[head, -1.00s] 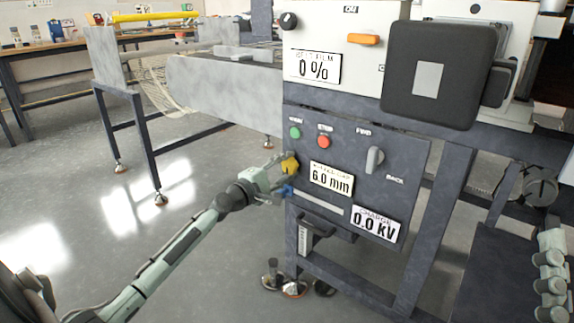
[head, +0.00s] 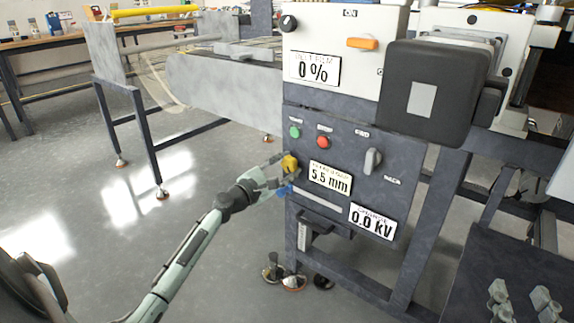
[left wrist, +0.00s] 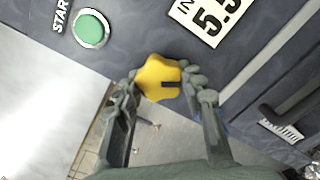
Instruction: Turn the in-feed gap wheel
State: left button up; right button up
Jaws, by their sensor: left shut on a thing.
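The yellow lobed in-feed gap wheel (head: 289,164) sits on the left part of the dark control panel (head: 340,150), beside a display (head: 330,178) reading 5.5 mm. My left gripper (head: 280,172) is at the wheel. A blue part (head: 283,190) shows just below the wheel and is partly hidden by the gripper. My right gripper is not in view.
A green button (head: 295,132), a red button (head: 323,142) and a grey selector knob (head: 373,160) are on the panel. A display (head: 373,221) below reads 0.0 kV. A black box (head: 432,92) juts out at upper right. Open floor (head: 100,240) lies left.

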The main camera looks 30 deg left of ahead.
dwell(0.3)
pick_arm(q)
jog(key=o, duration=1.2)
jog(key=shift+c, duration=0.2)
jog(key=s+a, duration=0.1)
jog(key=s, duration=1.1)
